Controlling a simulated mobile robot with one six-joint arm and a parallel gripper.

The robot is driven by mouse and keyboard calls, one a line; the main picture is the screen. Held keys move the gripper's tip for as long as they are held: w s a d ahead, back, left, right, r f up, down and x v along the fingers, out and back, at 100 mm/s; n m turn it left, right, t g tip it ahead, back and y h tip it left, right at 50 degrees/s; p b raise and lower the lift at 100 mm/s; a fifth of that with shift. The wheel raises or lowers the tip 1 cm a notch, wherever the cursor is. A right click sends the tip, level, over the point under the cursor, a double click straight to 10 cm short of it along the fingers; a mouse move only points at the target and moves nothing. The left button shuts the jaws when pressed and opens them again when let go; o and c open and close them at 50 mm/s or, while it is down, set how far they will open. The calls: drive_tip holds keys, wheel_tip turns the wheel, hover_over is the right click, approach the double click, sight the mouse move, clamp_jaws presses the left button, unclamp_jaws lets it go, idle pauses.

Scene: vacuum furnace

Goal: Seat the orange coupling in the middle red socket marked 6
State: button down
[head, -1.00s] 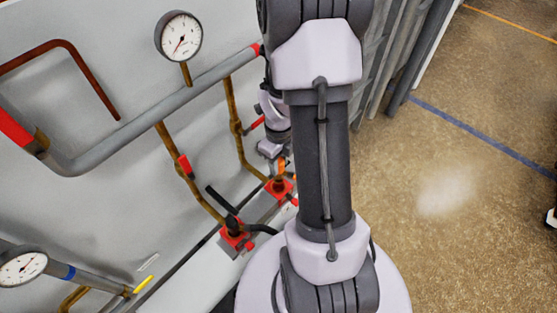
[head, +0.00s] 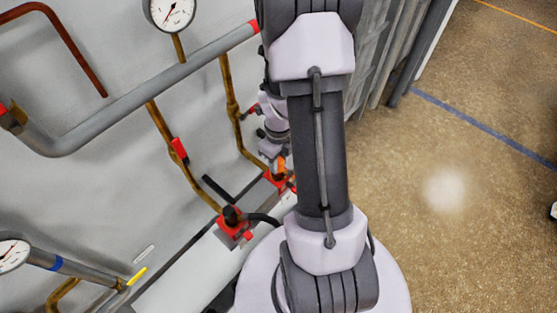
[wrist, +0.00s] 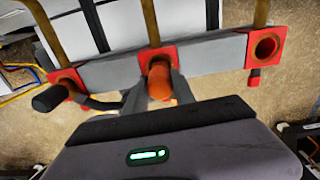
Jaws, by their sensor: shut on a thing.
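My gripper (wrist: 160,88) is shut on the orange coupling (wrist: 159,82), one finger on each side of it. The coupling's near end faces the wrist camera; its far end overlaps the middle red socket (wrist: 143,55). I cannot tell how far it is inside, or whether it touches. In the head view the orange coupling (head: 281,163) shows small beside my arm, just above and right of a red socket (head: 271,179), partly hidden. The mark 6 is not readable.
The left red socket (wrist: 66,78) holds a black coupling (wrist: 49,98). The right red socket (wrist: 265,47) is empty. All sit on a grey rail (wrist: 208,57). Brown pipes and a thick grey pipe (head: 150,98) run close along the wall. Open floor lies to the right.

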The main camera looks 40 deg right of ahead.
drive_tip(key=shift+f+b, duration=0.3)
drive_tip(key=shift+f, duration=0.2)
drive_tip(key=shift+f+b, duration=0.3)
drive_tip(key=shift+b, duration=0.15)
idle(0.5)
drive_tip(key=c, duration=0.9)
unclamp_jaws()
drive_tip(key=shift+c, duration=0.2)
wheel_tip(320, 180, up, 18)
drive_tip(key=p, duration=0.4)
drive_tip(key=shift+f, duration=0.25)
